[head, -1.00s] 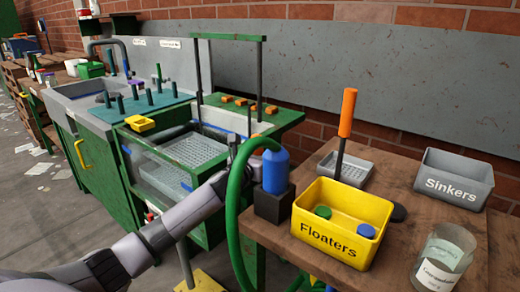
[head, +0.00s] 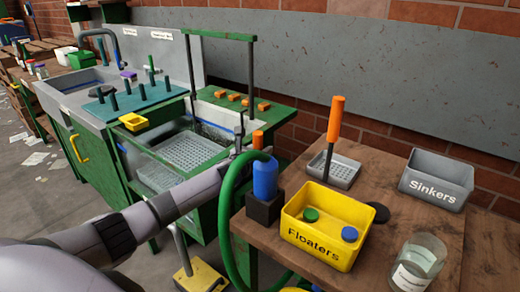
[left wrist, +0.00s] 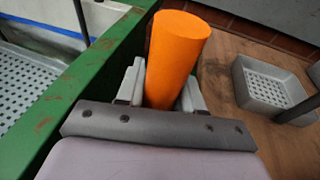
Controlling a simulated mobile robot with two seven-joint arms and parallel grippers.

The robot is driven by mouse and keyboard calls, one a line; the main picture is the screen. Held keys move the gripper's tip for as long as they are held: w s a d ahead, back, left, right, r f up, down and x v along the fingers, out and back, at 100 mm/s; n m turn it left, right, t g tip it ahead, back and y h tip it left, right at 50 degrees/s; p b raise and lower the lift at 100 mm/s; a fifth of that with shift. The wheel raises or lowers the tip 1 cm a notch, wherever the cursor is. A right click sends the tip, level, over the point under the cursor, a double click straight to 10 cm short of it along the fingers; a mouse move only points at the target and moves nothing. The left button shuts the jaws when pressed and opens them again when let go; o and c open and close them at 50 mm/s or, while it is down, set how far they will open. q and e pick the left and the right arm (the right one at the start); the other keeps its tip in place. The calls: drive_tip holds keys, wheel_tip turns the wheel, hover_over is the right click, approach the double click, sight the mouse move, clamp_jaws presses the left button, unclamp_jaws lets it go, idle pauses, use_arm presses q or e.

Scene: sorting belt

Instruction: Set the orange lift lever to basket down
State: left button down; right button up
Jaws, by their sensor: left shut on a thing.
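The orange lift lever's grip (head: 258,140) shows just behind the blue cylinder in the head view. In the left wrist view the orange grip (left wrist: 177,58) stands tilted between my fingers, its round top sticking out above them. My left gripper (head: 247,147) is shut on it; the fingers (left wrist: 160,88) show on both sides of the grip. The lever's lower part is hidden. The perforated basket (head: 188,151) lies inside the clear-fronted tank (head: 157,172); its exact height is hard to tell. My right gripper is not in view.
A green hose (head: 226,205) loops close to my left arm beside the blue cylinder (head: 265,180). The yellow Floaters bin (head: 318,258), grey Sinkers bin (head: 437,190), glass jar (head: 415,265) and an orange-handled tool (head: 335,120) in a grey tray (head: 345,172) stand on the wooden table.

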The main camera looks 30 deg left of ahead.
use_arm(q)
drive_tip(key=c, duration=0.9)
unclamp_jaws()
drive_tip(key=shift+w+d+r, duration=0.1)
drive_tip(key=shift+w+r, duration=0.05)
drive_tip(key=shift+r, duration=0.05)
drive_tip(key=shift+o, duration=0.5)
drive_tip(key=shift+w+f, duration=0.1)
drive_tip(key=shift+f, duration=0.05)
drive_tip(key=shift+s, duration=0.85)
drive_tip(key=shift+p+v, duration=0.45)
drive_tip(key=shift+v, duration=2.35)
drive_tip(key=shift+d, duration=0.1)
